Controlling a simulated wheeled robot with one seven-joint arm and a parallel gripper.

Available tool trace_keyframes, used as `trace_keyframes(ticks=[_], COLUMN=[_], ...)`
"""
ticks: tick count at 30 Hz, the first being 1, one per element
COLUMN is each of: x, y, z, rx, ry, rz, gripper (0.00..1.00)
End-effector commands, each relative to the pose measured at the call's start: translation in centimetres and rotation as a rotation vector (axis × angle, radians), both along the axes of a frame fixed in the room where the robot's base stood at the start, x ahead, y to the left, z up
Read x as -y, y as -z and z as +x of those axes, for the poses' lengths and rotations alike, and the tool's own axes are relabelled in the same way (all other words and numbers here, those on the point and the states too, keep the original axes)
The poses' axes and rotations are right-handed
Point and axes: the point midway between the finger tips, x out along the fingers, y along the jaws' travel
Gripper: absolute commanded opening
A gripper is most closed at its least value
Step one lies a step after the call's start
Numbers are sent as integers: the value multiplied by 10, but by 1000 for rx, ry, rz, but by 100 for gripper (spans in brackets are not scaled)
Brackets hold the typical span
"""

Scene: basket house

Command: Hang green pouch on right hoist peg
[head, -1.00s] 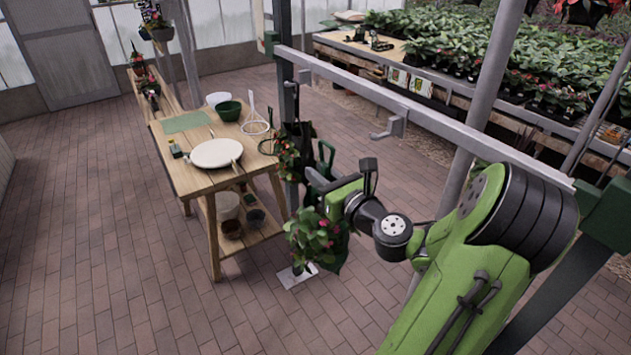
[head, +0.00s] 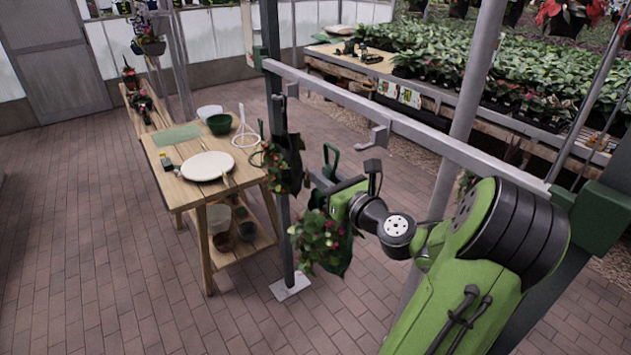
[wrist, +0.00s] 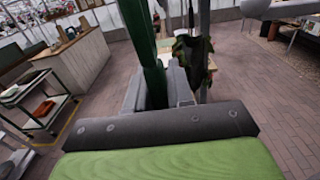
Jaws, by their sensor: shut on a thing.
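The green pouch (head: 340,256), planted with red-flowered greenery, hangs below my gripper (head: 322,184) in the head view. Its green handle loop (head: 331,158) rises above the jaws. In the wrist view a green strap (wrist: 146,45) runs down between the fingers of my gripper (wrist: 158,88), which is shut on it. The right hoist peg (head: 378,138) is a grey hook on the rail, empty, to the right of and above the handle loop in the picture. The pouch's body is partly hidden by leaves and my wrist.
A dark planted pouch (head: 290,165) hangs at the left end of the grey rail (head: 425,132), by the upright post (head: 284,235). A wooden table (head: 190,192) with a plate and bowls stands left. Plant benches (head: 440,98) stand behind the rail. Brick floor is clear in front.

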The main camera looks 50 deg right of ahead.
Motion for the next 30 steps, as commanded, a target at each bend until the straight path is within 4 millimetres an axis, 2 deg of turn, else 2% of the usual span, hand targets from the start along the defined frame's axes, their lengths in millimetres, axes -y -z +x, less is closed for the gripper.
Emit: trace_keyframes(ticks=[13, 30], x=[37, 42], y=[-1, 0], z=[-8, -9], rx=[5, 5], ry=[-1, -1], rz=[-3, -3], gripper=[0, 0])
